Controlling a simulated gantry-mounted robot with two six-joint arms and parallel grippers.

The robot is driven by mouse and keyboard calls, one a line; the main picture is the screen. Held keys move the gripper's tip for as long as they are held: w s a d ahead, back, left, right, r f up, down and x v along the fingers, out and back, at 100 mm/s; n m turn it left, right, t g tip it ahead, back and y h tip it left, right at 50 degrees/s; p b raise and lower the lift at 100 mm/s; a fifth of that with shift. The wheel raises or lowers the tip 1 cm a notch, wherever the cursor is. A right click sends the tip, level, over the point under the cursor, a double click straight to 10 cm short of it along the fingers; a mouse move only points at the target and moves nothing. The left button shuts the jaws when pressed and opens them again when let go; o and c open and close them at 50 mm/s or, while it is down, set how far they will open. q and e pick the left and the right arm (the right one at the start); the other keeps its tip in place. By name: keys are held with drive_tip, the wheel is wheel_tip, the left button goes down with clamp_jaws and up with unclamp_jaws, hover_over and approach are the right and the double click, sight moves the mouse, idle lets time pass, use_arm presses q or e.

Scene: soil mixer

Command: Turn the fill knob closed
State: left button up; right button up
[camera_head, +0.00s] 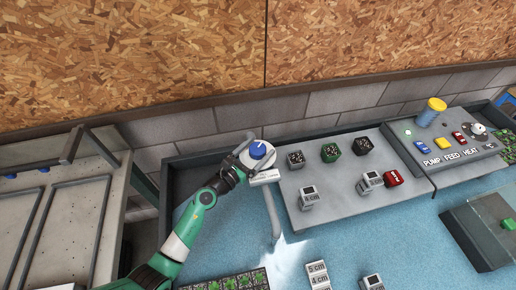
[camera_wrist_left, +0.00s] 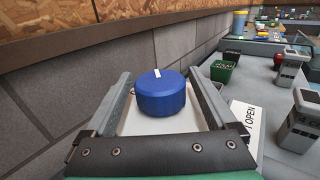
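The blue fill knob (camera_head: 258,150) has a white pointer mark on top and sits on a white base with a label plate (camera_head: 265,177) at its front. In the left wrist view the knob (camera_wrist_left: 160,95) stands between the two fingers of my left gripper (camera_wrist_left: 162,95). Gaps show on both sides, so the fingers are open around it and not pressing on it. The label (camera_wrist_left: 249,118) reads OPEN in that view. In the head view my left gripper (camera_head: 250,152) is at the knob. My right gripper is not in view.
A grey panel (camera_head: 340,205) to the right holds several dark and green bins and small labelled blocks. A control box (camera_head: 455,158) marked PUMP FEED HEAT stands farther right with a yellow cup (camera_head: 432,111). A block wall (camera_head: 190,125) runs close behind the knob.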

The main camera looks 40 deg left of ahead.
use_arm(q)
drive_tip(key=shift+o, duration=0.2)
drive_tip(key=shift+s, duration=0.1)
drive_tip(key=shift+s, duration=0.3)
drive_tip(key=s+d+p, duration=0.1)
drive_tip(key=s, duration=0.9)
drive_tip(key=shift+s, duration=0.4)
